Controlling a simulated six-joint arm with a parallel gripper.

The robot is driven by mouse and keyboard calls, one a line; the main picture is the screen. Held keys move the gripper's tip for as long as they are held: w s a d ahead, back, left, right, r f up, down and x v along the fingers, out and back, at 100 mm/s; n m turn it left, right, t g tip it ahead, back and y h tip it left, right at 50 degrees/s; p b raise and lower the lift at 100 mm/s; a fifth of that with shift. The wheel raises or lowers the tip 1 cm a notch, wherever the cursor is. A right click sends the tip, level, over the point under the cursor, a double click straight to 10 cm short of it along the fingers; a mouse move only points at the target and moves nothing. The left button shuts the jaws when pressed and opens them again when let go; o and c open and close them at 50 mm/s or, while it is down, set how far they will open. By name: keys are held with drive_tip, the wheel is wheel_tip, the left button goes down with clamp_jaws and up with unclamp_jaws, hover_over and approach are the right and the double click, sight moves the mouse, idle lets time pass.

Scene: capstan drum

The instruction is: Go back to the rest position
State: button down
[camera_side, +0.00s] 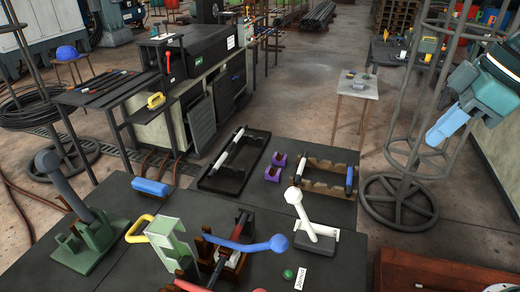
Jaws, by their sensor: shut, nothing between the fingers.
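My gripper (445,125) is at the upper right, with its blue fingers shut together and pointing down and left. It is in the air, above and to the right of the work table (130,275), and holds nothing. A tall grey wire-frame stand (400,188) shows to its left and below it. On the table, a blue lever with a ball end (240,245) reaches across a dark and brown assembly (222,270).
A grey lever on a green base (90,238) stands at the table's left. A blue block (150,187), green bracket (172,240), yellow handle (138,228), black tray (222,183), purple blocks (272,172) and brown rack (325,185) are also there. A brown wooden box (430,272) is at lower right.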

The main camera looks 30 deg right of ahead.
drive_tip(key=s+d+f+m+t+h, duration=0.1)
drive_tip(key=s+d+f+m+h, duration=0.1)
drive_tip(key=s+d+f+m, duration=0.2)
drive_tip(key=shift+s+d+m+t, duration=0.3)
drive_tip(key=shift+s+d+m, duration=1.1)
drive_tip(key=shift+s, duration=0.95)
drive_tip(key=shift+a, duration=0.1)
